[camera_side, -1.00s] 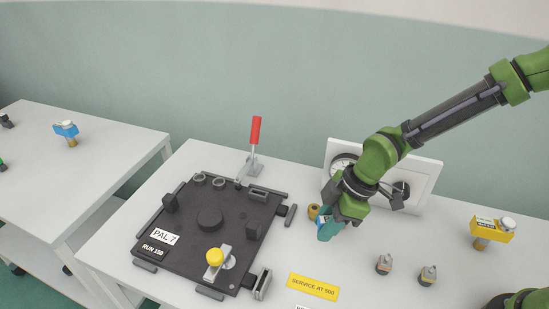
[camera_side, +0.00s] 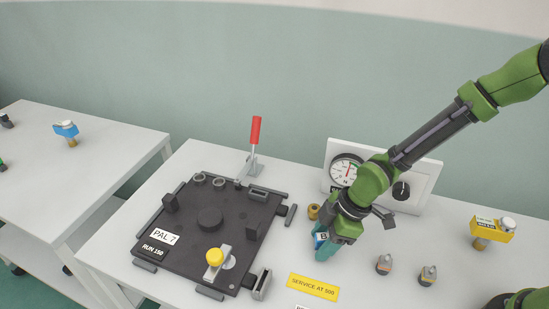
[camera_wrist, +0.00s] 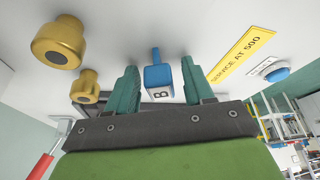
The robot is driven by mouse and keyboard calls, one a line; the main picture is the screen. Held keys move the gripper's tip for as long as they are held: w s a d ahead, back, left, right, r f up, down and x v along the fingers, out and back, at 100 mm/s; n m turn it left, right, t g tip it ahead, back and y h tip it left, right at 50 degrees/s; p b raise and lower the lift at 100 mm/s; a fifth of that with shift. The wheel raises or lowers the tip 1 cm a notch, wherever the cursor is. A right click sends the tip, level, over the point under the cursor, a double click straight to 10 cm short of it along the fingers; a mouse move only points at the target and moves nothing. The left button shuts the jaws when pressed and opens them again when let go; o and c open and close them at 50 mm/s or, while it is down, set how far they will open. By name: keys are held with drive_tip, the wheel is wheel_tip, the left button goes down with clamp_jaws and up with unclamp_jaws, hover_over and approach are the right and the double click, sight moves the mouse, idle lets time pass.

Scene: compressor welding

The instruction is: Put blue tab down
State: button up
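The blue tab (camera_wrist: 158,78), marked B, is between the two teal fingers of my gripper (camera_wrist: 160,88) in the wrist view. A narrow gap shows on each side of it, so my gripper looks open around it. In the side view the blue tab (camera_side: 320,240) shows beside the teal fingers (camera_side: 327,250), low over the white table right of the black pallet. The fingers hide part of it, and I cannot tell whether its lower end touches the table.
A brass fitting (camera_side: 313,211) stands close behind my gripper. The black pallet (camera_side: 190,240) lies to the left, a yellow "SERVICE AT 500" label (camera_side: 314,287) in front. Two small grey-topped parts (camera_side: 384,264) and a yellow tab (camera_side: 492,230) stand to the right. A gauge panel (camera_side: 425,178) is behind.

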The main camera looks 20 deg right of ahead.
drive_tip(key=shift+r, duration=0.15)
drive_tip(key=s+d+r+m+t, duration=0.1)
drive_tip(key=s+d+r+m, duration=0.3)
drive_tip(key=d+r+m, duration=0.2)
drive_tip(key=s+d+r+m+t+h, duration=0.1)
drive_tip(key=s+d+r+m, duration=0.3)
drive_tip(key=r, duration=0.6)
drive_tip(key=s+d+r+m+t+h, duration=0.1)
drive_tip(key=s+d+r+m+t, duration=0.2)
drive_tip(key=d+r+m, duration=0.4)
drive_tip(key=shift+s+d+r+m, duration=0.3)
drive_tip(key=shift+s+d+r, duration=0.1)
drive_tip(key=shift+s+d, duration=0.05)
